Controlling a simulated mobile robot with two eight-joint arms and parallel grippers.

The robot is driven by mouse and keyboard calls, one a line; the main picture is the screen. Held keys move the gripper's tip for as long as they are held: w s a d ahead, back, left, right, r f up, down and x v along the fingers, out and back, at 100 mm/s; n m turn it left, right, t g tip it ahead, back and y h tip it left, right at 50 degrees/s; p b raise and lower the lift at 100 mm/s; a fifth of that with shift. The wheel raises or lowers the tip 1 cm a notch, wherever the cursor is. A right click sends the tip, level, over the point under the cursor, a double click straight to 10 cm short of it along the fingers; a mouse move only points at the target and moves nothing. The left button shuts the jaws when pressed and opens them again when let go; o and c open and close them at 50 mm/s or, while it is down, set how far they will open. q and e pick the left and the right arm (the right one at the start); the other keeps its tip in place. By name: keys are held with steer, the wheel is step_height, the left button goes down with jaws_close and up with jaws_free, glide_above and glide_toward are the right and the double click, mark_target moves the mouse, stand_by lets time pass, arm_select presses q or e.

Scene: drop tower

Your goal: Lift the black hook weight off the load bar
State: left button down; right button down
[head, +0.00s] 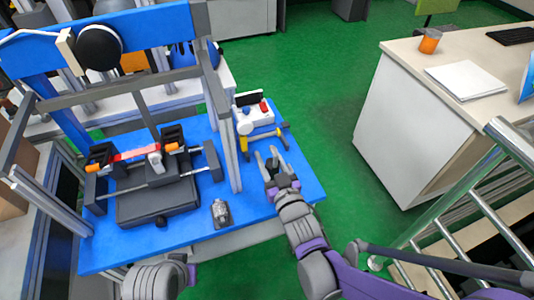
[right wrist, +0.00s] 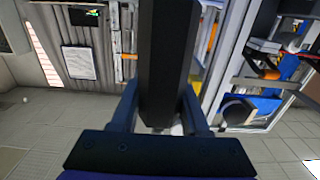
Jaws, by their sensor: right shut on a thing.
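My right gripper (head: 273,163) is over the right part of the blue table, its fingers on either side of a dark thing. In the right wrist view, a black, flat-faced block (right wrist: 165,65) stands between the fingers and reaches to the top edge; the gripper is shut on it. It looks like the black hook weight, but I see no hook on it. A grey bar (head: 160,182) crosses the drop tower's lower part, left of my right gripper; I cannot tell whether it is the load bar.
The blue table (head: 180,245) carries the tower's grey uprights (head: 222,130). A yellow-handled tool (head: 262,139) and a white box (head: 252,117) lie behind my right gripper. A small dark grey object (head: 221,213) stands near the front. A white-sided counter (head: 410,125) is at right, across green floor.

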mark_target(271, 151)
arm_select(q)
steer(key=shift+r, duration=0.1)
arm_select(e)
steer(key=shift+r, duration=0.15)
